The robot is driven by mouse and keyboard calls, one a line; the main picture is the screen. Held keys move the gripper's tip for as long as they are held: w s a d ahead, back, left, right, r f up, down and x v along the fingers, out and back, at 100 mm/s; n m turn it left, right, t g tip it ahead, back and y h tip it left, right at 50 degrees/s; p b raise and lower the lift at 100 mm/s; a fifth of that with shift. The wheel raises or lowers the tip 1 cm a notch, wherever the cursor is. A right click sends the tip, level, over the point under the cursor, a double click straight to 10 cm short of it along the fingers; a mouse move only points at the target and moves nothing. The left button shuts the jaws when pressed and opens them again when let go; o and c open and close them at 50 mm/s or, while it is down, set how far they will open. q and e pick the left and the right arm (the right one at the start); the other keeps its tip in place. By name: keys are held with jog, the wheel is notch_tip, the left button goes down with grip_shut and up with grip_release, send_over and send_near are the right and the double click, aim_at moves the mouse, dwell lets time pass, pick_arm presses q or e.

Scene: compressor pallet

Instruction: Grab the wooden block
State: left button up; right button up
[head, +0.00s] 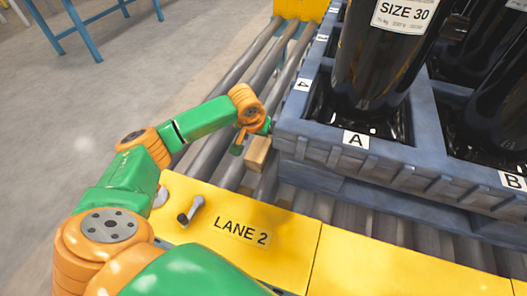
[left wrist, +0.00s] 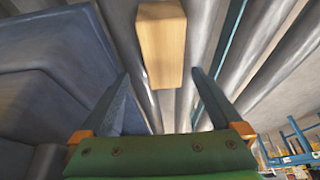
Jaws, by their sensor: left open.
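The wooden block (head: 257,154) is a small light-brown piece lying on the grey rollers, just left of the blue-grey pallet crate. In the left wrist view the wooden block (left wrist: 162,45) shows at top centre, ahead of the fingers and lined up with the gap between them. My left gripper (head: 252,138) is close to the block in the head view, at the crate's corner. In the left wrist view my left gripper (left wrist: 160,85) has its two fingers spread apart with nothing between them. My right gripper is not in view.
The blue-grey crate (head: 400,158) holds black cylinders and stands right beside the block. A yellow panel marked LANE 2 (head: 240,233) with a small lever (head: 190,211) lies in front. Bare rollers (head: 225,140) run along the left. A blue table frame (head: 90,27) stands far left.

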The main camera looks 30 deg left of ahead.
aim_at(260, 146)
pick_arm(q)
jog(key=x, duration=0.1)
jog(key=b+x, duration=0.1)
jog(key=x, duration=0.1)
jog(key=shift+s+a+f, duration=0.15)
jog(key=shift+s+f, duration=0.05)
jog(key=shift+s, duration=0.1)
jog(key=b+x, duration=0.2)
jog(key=x, duration=0.1)
jog(key=shift+a, duration=0.15)
jog(key=shift+w, duration=0.1)
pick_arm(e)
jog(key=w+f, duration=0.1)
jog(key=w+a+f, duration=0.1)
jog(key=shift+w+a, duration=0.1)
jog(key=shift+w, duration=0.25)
pick_arm(q)
jog(key=shift+r, duration=0.15)
jog(key=c, duration=1.5)
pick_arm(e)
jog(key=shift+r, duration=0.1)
